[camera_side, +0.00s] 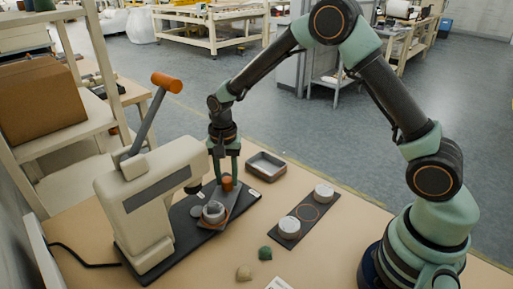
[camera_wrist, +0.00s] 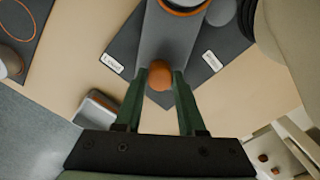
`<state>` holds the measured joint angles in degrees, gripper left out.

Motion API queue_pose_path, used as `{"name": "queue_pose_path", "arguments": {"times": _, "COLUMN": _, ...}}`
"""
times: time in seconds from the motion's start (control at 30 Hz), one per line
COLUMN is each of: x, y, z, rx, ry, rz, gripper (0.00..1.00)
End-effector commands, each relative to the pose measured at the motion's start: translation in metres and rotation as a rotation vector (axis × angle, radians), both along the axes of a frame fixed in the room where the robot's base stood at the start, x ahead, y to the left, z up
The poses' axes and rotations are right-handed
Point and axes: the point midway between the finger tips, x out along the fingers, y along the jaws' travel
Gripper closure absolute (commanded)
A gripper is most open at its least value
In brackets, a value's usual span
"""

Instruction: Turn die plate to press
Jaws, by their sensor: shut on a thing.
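The die plate (camera_side: 232,199) is a grey bar on the dark base (camera_side: 187,238) of the press. Its orange knob (camera_side: 227,183) is at the far end, and a round die (camera_side: 213,213) with pale content is at the near end. My gripper (camera_wrist: 160,80) is shut on the knob (camera_wrist: 160,74), one finger on each side. In the wrist view the plate (camera_wrist: 165,38) points between two white labels (camera_wrist: 112,63) (camera_wrist: 212,61). The cream press (camera_side: 150,200) stands at left, its lever raised. Its head (camera_side: 193,187) is beside the die, not clearly over it.
A dark mat (camera_side: 270,242) at right holds two white rolls (camera_side: 289,227) (camera_side: 323,193) with an empty orange ring between them. A grey tray (camera_side: 265,165) lies behind. A green lump (camera_side: 265,253) and a beige lump (camera_side: 243,273) lie in front.

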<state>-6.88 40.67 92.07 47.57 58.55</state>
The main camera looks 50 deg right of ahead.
Motion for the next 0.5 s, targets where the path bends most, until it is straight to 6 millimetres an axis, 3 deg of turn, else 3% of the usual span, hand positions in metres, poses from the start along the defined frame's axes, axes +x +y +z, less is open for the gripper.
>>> {"name": "queue_pose_path", "arguments": {"times": 0.3, "x": 0.0004, "y": 0.0008, "z": 0.0016, "rx": 0.001, "ry": -0.001, "rz": 0.001, "gripper": 1.00}}
{"name": "queue_pose_path", "arguments": {"times": 0.33, "x": 0.0004, "y": 0.0008, "z": 0.0016, "rx": 0.001, "ry": -0.001, "rz": 0.001, "gripper": 0.57}}
{"name": "queue_pose_path", "arguments": {"times": 0.4, "x": 0.0004, "y": 0.0007, "z": 0.0015, "rx": 0.000, "ry": -0.001, "rz": 0.001, "gripper": 0.31}}
{"name": "queue_pose_path", "arguments": {"times": 0.5, "x": 0.0003, "y": 0.0006, "z": 0.0011, "rx": 0.001, "ry": -0.001, "rz": 0.001, "gripper": 0.31}}
